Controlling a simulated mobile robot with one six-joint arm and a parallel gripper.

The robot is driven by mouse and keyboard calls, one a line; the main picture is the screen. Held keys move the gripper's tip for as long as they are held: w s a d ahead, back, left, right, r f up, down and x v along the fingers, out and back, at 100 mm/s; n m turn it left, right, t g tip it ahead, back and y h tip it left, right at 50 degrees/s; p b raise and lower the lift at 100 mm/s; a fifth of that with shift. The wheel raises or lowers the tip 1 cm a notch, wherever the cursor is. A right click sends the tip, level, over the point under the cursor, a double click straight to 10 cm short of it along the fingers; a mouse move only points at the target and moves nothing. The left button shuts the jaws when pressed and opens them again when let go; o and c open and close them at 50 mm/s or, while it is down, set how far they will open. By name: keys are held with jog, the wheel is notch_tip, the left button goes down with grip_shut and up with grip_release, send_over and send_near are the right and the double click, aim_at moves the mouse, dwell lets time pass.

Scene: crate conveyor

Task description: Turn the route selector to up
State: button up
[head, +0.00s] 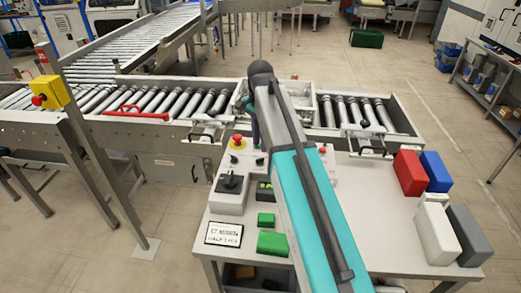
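A grey box with a black rotary knob (231,183) stands on the left part of the work table; it looks like the route selector. The knob's pointing direction and any labels are too small to read. My teal and grey arm reaches away over the table, to the right of this box. A dark part at its far end, perhaps my gripper (252,124), shows beside the arm, beyond the knob and above the conveyor's near edge. The arm hides most of it, and its fingers cannot be made out.
A red emergency button (237,142) sits behind the knob. Green blocks (272,243) and a lettered sign (223,234) lie in front. Red (410,174), blue (436,172), white and grey blocks stand right. The roller conveyor (100,98) runs behind; a yellow post box (49,94) stands left.

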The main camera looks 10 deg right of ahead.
notch_tip(320, 180, up, 8)
jog(key=b, duration=0.1)
jog(key=shift+f, duration=0.25)
jog(key=shift+s+f, duration=0.1)
dwell(0.4)
